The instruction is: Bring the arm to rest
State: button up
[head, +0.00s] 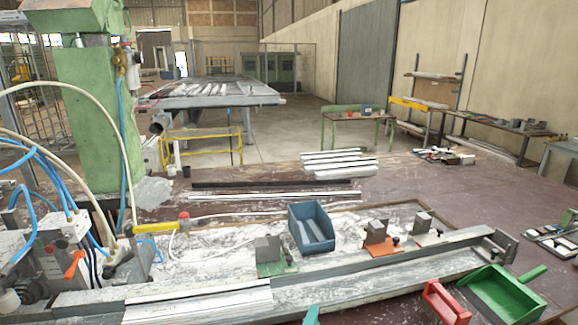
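Neither my arm nor my gripper can be made out in the head view. A small teal tip (312,315) shows at the bottom edge, and I cannot tell what it belongs to. The long metal rail (395,259) runs along the front of the bench. A pale profile (200,305) lies along its left part. Clamp blocks stand along the rail: one on a green base (277,268), one on an orange base (383,248), and a grey one (422,222).
A blue open bin (311,229) stands behind the rail. A red bin (445,303) and a green scoop-like bin (505,291) sit at the front right. A green machine column (90,120) with hoses rises at left. The brown bench top (450,195) is mostly clear at right.

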jog(key=s+a+f+m+g+y, duration=0.1)
jog(key=s+f+m+y, duration=0.35)
jog(key=s+f, duration=1.15)
jog(key=s+a+r+m+y, duration=0.1)
jog(key=s+m, duration=0.4)
jog(key=s, duration=0.6)
jog(key=s+a+r+m, duration=0.1)
jog(key=s+a+m, duration=0.2)
jog(key=s, duration=0.8)
jog(key=shift+s+a+m+g+y, duration=0.25)
jog(key=shift+m+g+y, duration=0.15)
jog(key=shift+m, duration=0.75)
jog(key=shift+d, duration=0.1)
